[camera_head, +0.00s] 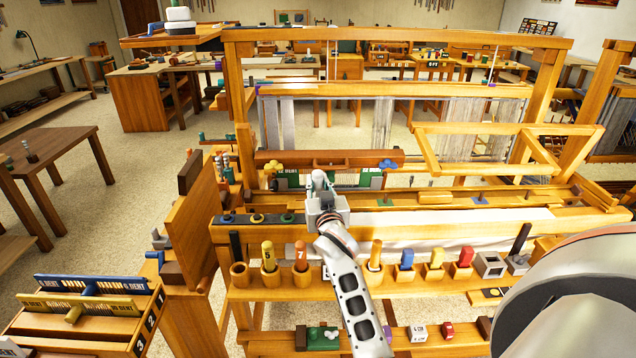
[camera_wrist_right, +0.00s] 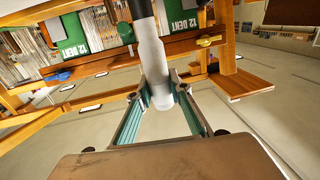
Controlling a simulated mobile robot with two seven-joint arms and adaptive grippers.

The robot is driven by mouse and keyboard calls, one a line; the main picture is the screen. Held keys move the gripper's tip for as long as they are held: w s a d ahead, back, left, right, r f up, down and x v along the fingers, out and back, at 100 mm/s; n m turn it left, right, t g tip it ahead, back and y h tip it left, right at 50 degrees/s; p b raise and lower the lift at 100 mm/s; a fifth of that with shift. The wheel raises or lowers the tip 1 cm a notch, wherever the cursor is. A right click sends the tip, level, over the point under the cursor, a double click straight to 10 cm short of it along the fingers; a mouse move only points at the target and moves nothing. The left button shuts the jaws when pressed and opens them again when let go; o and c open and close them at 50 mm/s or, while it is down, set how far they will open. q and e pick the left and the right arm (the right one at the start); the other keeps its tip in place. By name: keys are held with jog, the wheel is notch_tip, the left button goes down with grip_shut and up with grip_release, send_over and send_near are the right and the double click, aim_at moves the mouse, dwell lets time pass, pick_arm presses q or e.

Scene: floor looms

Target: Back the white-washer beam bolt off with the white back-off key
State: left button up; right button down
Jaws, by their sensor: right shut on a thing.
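My right gripper (camera_head: 322,203) is over the front beam of the loom, near its middle left. In the wrist view my right gripper (camera_wrist_right: 160,95) is shut on the white back-off key (camera_wrist_right: 153,60), a pale cylinder with a dark upper end. The key also shows as a pale piece at the gripper's tip in the head view (camera_head: 319,180). The key's working end is not clear in either view. I cannot pick out the white-washer beam bolt; the gripper may hide it. My left gripper is not in view.
A tool rail (camera_head: 290,291) in front holds several coloured handles in wooden cups. Yellow (camera_head: 274,166) and blue (camera_head: 387,164) knobs flank the beam behind. Loom uprights stand around.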

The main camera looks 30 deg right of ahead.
pick_arm(q)
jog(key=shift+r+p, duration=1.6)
jog(key=shift+p, duration=0.05)
dwell(6.3)
